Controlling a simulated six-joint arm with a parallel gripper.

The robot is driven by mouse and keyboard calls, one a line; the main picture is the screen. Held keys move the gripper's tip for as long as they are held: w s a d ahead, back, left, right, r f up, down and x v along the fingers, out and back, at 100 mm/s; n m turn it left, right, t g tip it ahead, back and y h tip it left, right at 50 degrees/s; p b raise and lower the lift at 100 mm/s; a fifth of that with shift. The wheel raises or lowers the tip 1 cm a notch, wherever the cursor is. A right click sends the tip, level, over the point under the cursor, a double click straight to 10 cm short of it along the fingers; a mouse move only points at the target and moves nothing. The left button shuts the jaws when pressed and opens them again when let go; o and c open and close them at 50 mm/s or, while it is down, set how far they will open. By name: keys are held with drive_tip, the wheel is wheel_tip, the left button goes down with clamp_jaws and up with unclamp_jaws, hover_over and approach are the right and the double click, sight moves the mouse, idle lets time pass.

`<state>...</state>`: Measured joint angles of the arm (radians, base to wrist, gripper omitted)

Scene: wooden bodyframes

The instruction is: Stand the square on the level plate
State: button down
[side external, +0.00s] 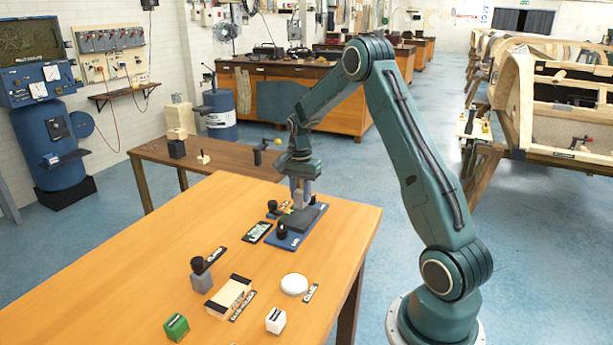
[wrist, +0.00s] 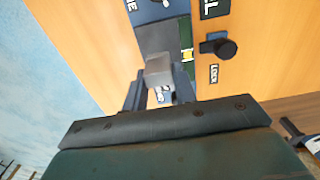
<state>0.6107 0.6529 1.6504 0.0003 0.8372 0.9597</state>
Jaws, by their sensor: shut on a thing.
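The blue plate (side external: 285,243) lies near the far end of the wooden table, with a dark grey slab on it. My gripper (side external: 303,197) points down over this plate. In the wrist view my gripper (wrist: 155,92) is shut on a light grey metal block (wrist: 158,70), which seems to be part of the square. The block is over or against the grey slab (wrist: 158,38); I cannot tell whether it touches. A green strip with a yellow vial (wrist: 188,55) lies beside the slab. The square's lower part is hidden.
A black knob (wrist: 218,47) labelled LOCK is beside the plate. A dark panel (side external: 257,232) lies left of it. Nearer are a grey block with a black knob (side external: 201,276), a white disc (side external: 294,284), a green cube (side external: 176,326) and a white cube (side external: 276,320).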

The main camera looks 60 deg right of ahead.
sight(300, 203)
drive_tip(key=shift+f, duration=1.95)
drive_tip(key=shift+f, duration=0.15)
drive_tip(key=c, duration=1.1)
unclamp_jaws()
wheel_tip(300, 203, up, 12)
drive_tip(key=shift+r, duration=0.1)
drive_tip(key=shift+a+r, duration=0.1)
